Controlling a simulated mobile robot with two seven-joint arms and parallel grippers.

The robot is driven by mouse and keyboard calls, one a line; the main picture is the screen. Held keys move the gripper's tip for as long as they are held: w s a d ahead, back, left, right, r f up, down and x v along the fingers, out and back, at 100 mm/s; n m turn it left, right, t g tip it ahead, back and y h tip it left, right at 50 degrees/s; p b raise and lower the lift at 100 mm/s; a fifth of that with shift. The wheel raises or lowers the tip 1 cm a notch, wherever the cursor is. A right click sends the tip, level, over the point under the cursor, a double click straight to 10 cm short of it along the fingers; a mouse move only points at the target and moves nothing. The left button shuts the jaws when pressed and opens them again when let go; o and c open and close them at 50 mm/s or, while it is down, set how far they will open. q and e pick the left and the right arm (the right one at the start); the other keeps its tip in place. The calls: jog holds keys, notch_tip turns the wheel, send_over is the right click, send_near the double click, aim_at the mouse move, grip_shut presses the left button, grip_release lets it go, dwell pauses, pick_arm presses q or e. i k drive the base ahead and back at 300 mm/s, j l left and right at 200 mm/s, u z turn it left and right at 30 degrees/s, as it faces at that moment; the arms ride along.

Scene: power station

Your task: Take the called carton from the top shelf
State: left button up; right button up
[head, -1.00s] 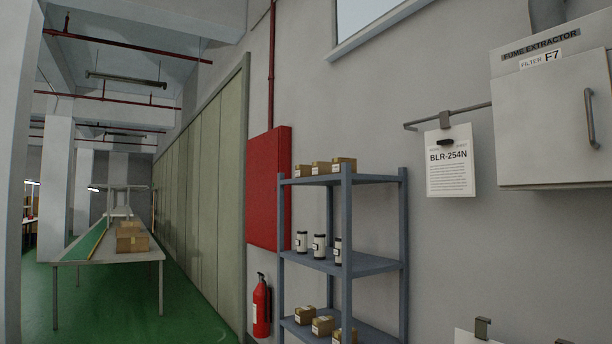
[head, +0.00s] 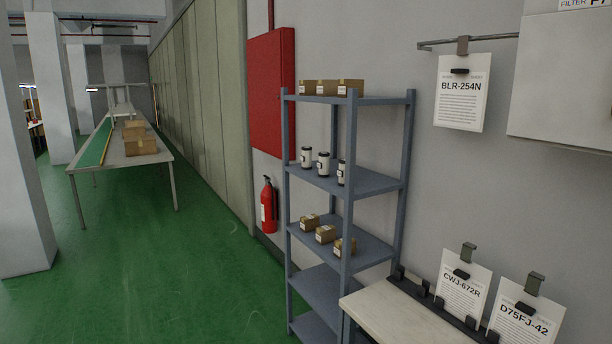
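Three small brown cartons stand in a row on the top shelf (head: 385,100) of a blue-grey metal rack: a left carton (head: 308,88), a middle carton (head: 326,87) and a right carton (head: 351,87). They have pale labels too small to read. A sheet reading BLR-254N (head: 461,105) hangs from a wall rail. Sheets reading CWJ-672R (head: 463,297) and D75FJ-42 (head: 523,318) are clipped up at the lower right. Neither of my grippers is in view.
Lower shelves hold white dark-lidded jars (head: 323,164) and more small cartons (head: 325,234). A pale bench (head: 395,318) stands close at the rack's right front. A fire extinguisher (head: 268,207) is left of the rack. Green floor (head: 170,270) is open to the left; a table (head: 120,158) stands farther back.

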aim_at(306, 87)
jog(key=i+j+u, duration=0.35)
jog(key=i, duration=0.15)
jog(key=i+u, duration=0.3)
jog(key=i, duration=0.2)
jog(key=i+j+u, duration=0.1)
jog(key=i+u, duration=0.15)
jog(key=i, duration=1.35)
jog(key=i+z, duration=0.35)
jog(key=i+j+z, duration=0.65)
jog(key=i, duration=0.15)
jog(key=i+j+z, duration=0.15)
jog(key=z, duration=0.2)
jog(key=i+j+z, duration=0.35)
jog(key=j+z, duration=0.15)
jog(key=z, duration=0.25)
